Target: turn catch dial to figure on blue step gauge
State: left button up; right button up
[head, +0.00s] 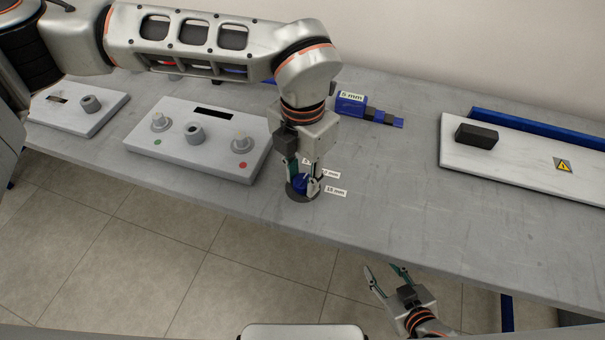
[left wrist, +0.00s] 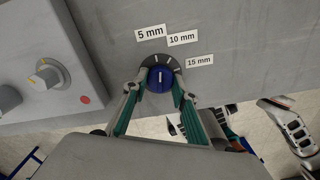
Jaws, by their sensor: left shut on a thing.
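The catch dial is a blue knob (left wrist: 161,79) with a white line on a dark round base, at the table's front edge. White labels 5 mm (left wrist: 150,32), 10 mm (left wrist: 182,38) and 15 mm (left wrist: 199,61) stand around it. In the left wrist view the white line points roughly up, near the 5 mm side; the exact mark is hard to tell. My left gripper (head: 302,188) points down and is shut on the knob. The blue step gauge (head: 353,106) lies farther back, with a 5 mm label on it. My right gripper (head: 387,276) is open and empty before the table.
A grey box (head: 195,165) with several knobs, a green button and a red button stands left of the dial. Another plate (head: 75,112) lies at far left. A white panel (head: 520,165) with a black block (head: 477,134) is at right. The table between is clear.

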aim_at(303, 180)
pick_arm(q)
jog(key=shift+n, duration=1.1)
jog(key=o, duration=1.1)
jog(key=shift+r, duration=0.1)
notch_tip(303, 180, up, 12)
jog(key=shift+f, duration=0.1)
